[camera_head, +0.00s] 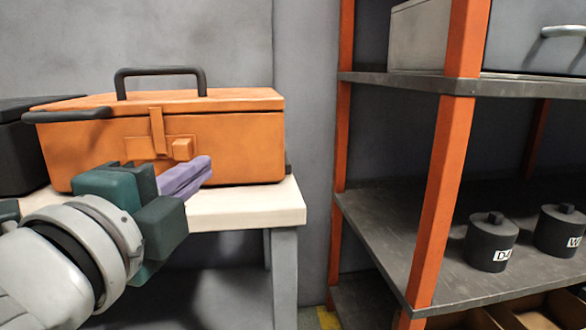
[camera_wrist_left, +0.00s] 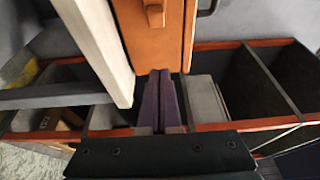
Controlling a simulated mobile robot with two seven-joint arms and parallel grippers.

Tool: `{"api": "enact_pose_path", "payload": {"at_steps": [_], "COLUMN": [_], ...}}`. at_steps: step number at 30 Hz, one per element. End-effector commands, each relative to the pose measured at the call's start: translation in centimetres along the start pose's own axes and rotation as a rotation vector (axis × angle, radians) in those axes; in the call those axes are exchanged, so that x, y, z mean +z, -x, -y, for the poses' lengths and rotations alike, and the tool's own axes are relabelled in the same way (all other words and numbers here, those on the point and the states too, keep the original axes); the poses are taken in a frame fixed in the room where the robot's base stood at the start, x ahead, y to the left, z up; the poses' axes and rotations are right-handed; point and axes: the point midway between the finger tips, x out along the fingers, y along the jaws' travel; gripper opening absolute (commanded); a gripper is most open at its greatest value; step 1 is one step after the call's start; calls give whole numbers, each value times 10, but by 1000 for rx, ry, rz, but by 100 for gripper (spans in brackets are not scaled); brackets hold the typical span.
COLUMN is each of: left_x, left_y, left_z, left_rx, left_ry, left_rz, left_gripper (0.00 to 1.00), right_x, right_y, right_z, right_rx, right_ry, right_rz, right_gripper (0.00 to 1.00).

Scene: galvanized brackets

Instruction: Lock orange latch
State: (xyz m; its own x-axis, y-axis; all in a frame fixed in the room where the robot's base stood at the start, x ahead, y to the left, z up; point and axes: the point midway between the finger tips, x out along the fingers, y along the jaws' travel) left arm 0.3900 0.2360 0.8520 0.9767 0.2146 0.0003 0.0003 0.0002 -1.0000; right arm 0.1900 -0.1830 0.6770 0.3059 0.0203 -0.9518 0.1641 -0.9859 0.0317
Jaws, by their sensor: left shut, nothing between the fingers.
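An orange toolbox (camera_head: 225,135) with a black top handle (camera_head: 160,71) stands on a white-topped table. Its orange latch strap (camera_head: 157,130) hangs down the front from the lid, with a small orange block (camera_head: 182,148) at its lower right. In the left wrist view the toolbox (camera_wrist_left: 152,45) is at the top, with part of the latch (camera_wrist_left: 154,12) at the upper edge. My left gripper (camera_head: 205,163) has purple fingers, shut and empty, in front of the box and just right of and below the latch block. The fingers (camera_wrist_left: 161,78) also show in the wrist view. My right gripper is out of view.
The table top (camera_head: 250,205) has bare room at its right front. A black case (camera_head: 20,150) stands left of the toolbox. An orange-posted shelf (camera_head: 452,170) at the right holds dark canisters (camera_head: 491,243) and a grey metal box (camera_head: 535,38).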

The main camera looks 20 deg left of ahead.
Motion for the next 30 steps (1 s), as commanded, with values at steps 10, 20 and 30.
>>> {"api": "enact_pose_path", "payload": {"at_steps": [10, 20, 30], "left_x": [0, 32, 38], "left_y": [-66, -63, -60], "left_z": [-1, -1, 0], "left_rx": [-3, 2, 1], "left_ry": [-1, -2, 1], "left_rz": [0, 1, 0], "left_gripper": [0, 0, 0], "right_x": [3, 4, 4], "right_y": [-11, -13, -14], "right_z": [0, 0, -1], "right_rx": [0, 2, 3], "right_ry": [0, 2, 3], "right_rz": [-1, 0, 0], "right_gripper": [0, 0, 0]}}
